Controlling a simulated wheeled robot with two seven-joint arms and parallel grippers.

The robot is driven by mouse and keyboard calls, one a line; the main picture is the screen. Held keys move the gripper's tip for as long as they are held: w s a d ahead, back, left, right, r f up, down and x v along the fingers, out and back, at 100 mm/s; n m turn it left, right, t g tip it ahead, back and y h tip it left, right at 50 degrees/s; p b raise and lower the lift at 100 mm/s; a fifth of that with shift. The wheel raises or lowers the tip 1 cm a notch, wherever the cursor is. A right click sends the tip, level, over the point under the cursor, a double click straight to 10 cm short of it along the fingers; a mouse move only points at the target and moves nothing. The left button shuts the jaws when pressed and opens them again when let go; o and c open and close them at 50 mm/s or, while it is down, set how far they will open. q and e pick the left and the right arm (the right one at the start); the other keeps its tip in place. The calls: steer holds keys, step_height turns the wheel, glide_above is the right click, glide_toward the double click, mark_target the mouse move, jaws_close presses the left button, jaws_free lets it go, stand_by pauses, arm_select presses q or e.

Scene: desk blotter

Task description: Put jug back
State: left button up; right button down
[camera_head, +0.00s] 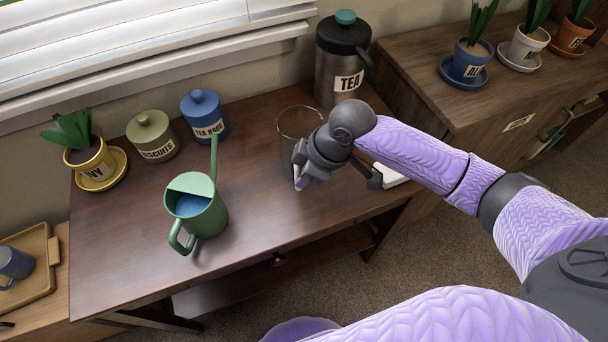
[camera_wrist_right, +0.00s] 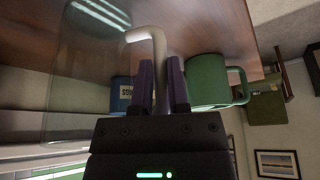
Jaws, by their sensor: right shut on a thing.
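The clear glass jug (camera_head: 287,150) is at the back middle of the dark desk, in front of the tea urn. Its rim and left side show in the head view; the rest is hidden behind my right gripper (camera_head: 310,177). In the right wrist view my right gripper (camera_wrist_right: 161,90) is shut on the jug's pale curved handle (camera_wrist_right: 150,36), one finger on each side. The jug's see-through body (camera_wrist_right: 70,70) shows left of the fingers. I cannot tell whether its base touches the desk. My left gripper is not in view.
A green watering can (camera_head: 203,209) with blue inside stands left of the jug. A blue tea-bags jar (camera_head: 205,118), an olive biscuits jar (camera_head: 152,137) and a potted plant (camera_head: 91,160) stand behind it. The tea urn (camera_head: 337,75) is close behind the jug. The desk's front middle is clear.

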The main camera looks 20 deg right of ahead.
steer(key=c, duration=0.7)
jaws_free()
steer(key=shift+o, duration=0.4)
arm_select(q)
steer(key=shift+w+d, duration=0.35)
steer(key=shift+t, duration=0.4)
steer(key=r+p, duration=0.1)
steer(key=p, duration=0.1)
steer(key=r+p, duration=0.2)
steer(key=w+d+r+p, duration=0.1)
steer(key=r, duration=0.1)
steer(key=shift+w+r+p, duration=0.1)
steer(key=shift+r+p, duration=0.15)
steer(key=shift+p, duration=0.15)
arm_select(e)
steer(key=v, duration=1.2)
